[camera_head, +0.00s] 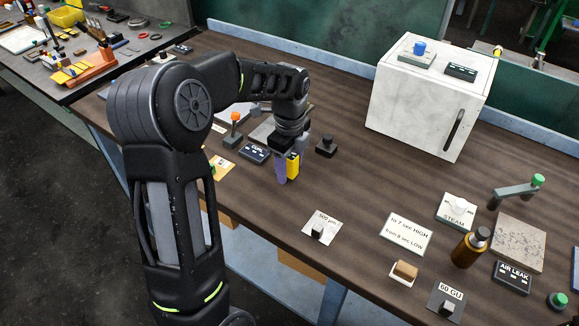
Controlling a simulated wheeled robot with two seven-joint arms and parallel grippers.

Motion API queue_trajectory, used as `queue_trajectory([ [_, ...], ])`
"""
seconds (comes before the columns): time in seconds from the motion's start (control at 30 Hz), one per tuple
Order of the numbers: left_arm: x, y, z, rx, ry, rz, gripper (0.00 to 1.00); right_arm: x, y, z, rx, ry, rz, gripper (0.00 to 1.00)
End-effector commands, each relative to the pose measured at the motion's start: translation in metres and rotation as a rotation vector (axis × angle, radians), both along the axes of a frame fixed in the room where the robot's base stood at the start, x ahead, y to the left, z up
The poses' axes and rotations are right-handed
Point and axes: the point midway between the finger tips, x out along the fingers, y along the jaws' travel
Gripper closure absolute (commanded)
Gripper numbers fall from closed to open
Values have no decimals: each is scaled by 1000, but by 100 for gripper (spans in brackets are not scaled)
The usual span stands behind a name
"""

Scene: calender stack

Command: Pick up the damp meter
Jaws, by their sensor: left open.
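My left gripper (286,177) points down over the middle of the brown table, its jaws open. A small upright yellow device with dark parts (293,165), probably the damp meter, shows right at the fingers. The fingers cover part of it, and I cannot tell whether they touch it. My right gripper is out of view.
A white cabinet (420,108) stands at the back right. A black-knobbed block (326,146) is just right of the gripper, and a dark "CURL" label block (255,153) just left. A brown bottle (470,247) stands at the right. The table between is mostly clear.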

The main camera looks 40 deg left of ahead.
Motion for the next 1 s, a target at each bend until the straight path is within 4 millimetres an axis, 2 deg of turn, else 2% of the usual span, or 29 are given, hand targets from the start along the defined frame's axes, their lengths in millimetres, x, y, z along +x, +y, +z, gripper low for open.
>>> queue_trajectory([
  [0.27, 0, 0, 0, 0, 0, 0, 48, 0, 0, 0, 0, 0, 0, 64],
  [0.9, 0, 0, 0, 0, 0, 0, 100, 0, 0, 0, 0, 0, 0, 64],
  [1.0, 0, 0, 0, 0, 0, 0, 100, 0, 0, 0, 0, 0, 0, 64],
])
